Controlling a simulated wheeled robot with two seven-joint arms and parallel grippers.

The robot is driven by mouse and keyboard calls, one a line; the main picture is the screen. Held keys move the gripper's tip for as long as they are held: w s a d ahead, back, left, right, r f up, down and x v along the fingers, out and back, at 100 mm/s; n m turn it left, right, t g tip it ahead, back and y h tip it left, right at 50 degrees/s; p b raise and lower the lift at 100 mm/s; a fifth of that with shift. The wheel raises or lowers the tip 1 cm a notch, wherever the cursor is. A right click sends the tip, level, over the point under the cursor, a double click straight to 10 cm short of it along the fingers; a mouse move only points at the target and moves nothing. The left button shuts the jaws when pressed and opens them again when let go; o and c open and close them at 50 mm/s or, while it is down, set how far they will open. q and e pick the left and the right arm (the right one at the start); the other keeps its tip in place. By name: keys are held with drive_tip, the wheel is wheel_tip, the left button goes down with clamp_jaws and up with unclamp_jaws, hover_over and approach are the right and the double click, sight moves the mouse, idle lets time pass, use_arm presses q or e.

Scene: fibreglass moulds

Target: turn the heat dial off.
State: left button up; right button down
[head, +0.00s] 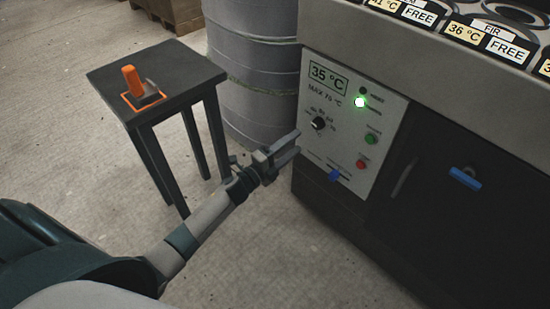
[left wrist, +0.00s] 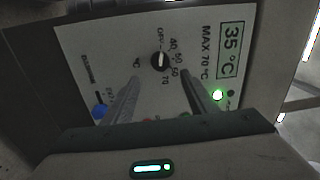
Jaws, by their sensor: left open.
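The heat dial (head: 318,124) is a small black knob with a white pointer mark on the pale control panel (head: 343,92). In the left wrist view the dial (left wrist: 159,61) has OFF and several numbers printed around it. The pointer's exact setting is too small to read surely. My left gripper (head: 288,150) is open and empty, in front of the panel, with its fingers pointing toward it. In the left wrist view its two fingers (left wrist: 160,92) appear on either side below the dial, apart from it. My right gripper is not in view.
The panel has a lit green lamp (head: 359,102), a green button (head: 371,139), a red button (head: 361,164) and a blue switch (head: 335,175). A dark stool (head: 190,72) with an orange-handled object (head: 133,82) stands left. A grey drum (head: 254,90) stands behind. A blue handle (head: 465,178) is right.

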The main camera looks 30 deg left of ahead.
use_arm(q)
drive_tip(key=v, duration=0.7)
drive_tip(key=shift+s, duration=0.3)
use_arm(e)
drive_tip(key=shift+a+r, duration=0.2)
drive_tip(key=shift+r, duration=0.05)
use_arm(q)
drive_tip(key=shift+a, duration=0.1)
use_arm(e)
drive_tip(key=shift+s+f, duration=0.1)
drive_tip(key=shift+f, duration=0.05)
